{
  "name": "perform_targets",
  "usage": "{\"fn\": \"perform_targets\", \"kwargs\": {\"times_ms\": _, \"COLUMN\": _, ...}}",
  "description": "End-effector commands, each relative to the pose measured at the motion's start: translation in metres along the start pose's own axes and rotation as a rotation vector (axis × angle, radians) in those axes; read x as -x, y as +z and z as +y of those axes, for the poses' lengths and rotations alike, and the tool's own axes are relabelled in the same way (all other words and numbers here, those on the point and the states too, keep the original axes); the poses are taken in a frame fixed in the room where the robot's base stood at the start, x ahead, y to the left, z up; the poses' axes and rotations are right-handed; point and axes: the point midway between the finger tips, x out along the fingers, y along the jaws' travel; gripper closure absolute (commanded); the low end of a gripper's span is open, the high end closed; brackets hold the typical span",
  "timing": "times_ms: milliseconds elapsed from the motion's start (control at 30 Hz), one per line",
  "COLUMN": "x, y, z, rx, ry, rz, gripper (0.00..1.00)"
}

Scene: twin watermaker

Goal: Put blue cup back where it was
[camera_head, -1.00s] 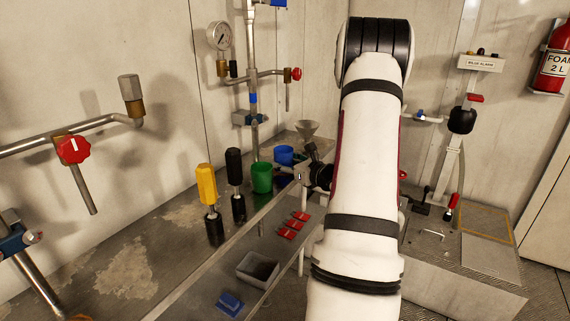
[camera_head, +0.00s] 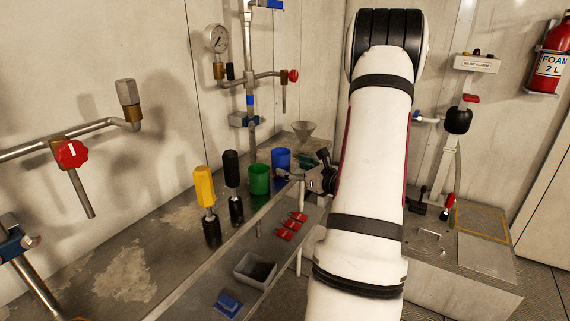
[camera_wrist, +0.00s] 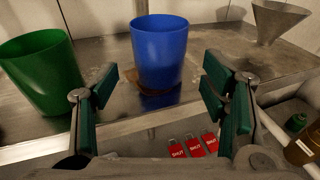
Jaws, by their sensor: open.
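The blue cup (camera_head: 281,159) stands upright on the steel counter, right of the green cup (camera_head: 260,180). In the wrist view the blue cup (camera_wrist: 159,50) is straight ahead, its base over a brown patch (camera_wrist: 152,98) on the counter. My gripper (camera_wrist: 160,78) is open, with one green-padded finger on either side of the view. The cup shows in the gap between the fingers, just beyond the tips, and neither finger visibly touches it. In the head view my gripper (camera_head: 296,177) is in front of the cup's lower right side, partly hidden by my arm.
The green cup (camera_wrist: 42,72) stands close to my left finger. A metal funnel (camera_wrist: 277,22) is behind at right. Red tags (camera_wrist: 193,146) lie below the counter's front edge. Yellow (camera_head: 205,188) and black (camera_head: 232,170) handled tools stand left of the green cup.

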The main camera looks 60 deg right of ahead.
Motion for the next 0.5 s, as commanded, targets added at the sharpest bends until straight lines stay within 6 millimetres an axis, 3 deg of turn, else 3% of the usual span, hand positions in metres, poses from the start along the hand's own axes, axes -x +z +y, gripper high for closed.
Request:
{"fn": "perform_targets", "kwargs": {"times_ms": 200, "x": 0.043, "y": 0.001, "z": 0.000, "rx": -0.001, "ry": -0.002, "rz": 0.000, "gripper": 0.33}}
{"fn": "perform_targets", "kwargs": {"times_ms": 500, "x": 0.066, "y": 0.000, "z": 0.001, "rx": 0.000, "ry": 0.001, "rz": -0.001, "gripper": 0.33}}
